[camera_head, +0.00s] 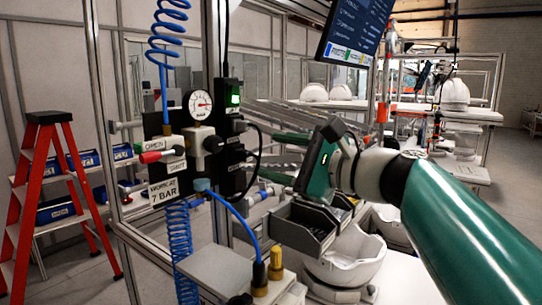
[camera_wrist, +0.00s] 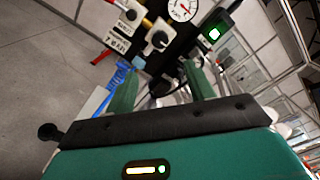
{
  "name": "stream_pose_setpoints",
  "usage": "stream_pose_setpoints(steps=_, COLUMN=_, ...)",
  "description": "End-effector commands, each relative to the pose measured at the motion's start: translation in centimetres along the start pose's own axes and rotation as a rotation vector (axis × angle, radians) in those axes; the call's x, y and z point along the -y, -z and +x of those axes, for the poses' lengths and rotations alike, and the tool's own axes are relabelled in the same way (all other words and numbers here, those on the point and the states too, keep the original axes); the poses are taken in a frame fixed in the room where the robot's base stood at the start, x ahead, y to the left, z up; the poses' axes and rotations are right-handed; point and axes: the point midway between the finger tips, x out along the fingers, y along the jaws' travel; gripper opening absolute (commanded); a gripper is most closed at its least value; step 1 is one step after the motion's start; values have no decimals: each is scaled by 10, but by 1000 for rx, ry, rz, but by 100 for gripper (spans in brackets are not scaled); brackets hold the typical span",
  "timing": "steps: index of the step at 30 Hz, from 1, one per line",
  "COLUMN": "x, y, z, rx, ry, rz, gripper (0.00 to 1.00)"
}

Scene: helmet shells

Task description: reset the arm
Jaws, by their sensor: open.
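My gripper (camera_head: 267,157) is in the middle of the head view, at the end of my green and white arm. Its two green fingers point left toward the pneumatic panel (camera_head: 151,195) and stand apart. In the wrist view my gripper (camera_wrist: 158,70) also shows its fingers spread. I see nothing held between them; a dark cable and blurred parts lie behind. A white helmet shell (camera_head: 345,262) sits below my gripper, beneath a dark parts bin (camera_head: 303,228). The bin and my arm hide part of the bench.
A pressure gauge (camera_head: 200,104), valves and blue coiled hoses (camera_head: 182,250) hang on the metal frame at left. A red stepladder (camera_head: 42,190) stands far left. A monitor (camera_head: 355,30) hangs above. White helmets (camera_head: 454,94) rest on benches behind. Open floor shows at right.

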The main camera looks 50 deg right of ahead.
Motion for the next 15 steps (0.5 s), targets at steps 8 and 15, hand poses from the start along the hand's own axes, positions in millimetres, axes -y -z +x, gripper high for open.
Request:
stream_pose_setpoints(steps=8, x=0, y=0, z=0, rx=0, ry=0, rz=0, gripper=54)
stream_pose_setpoints(steps=15, x=-12, y=-2, z=9, rx=-1, ry=-37, rz=-32, gripper=54)
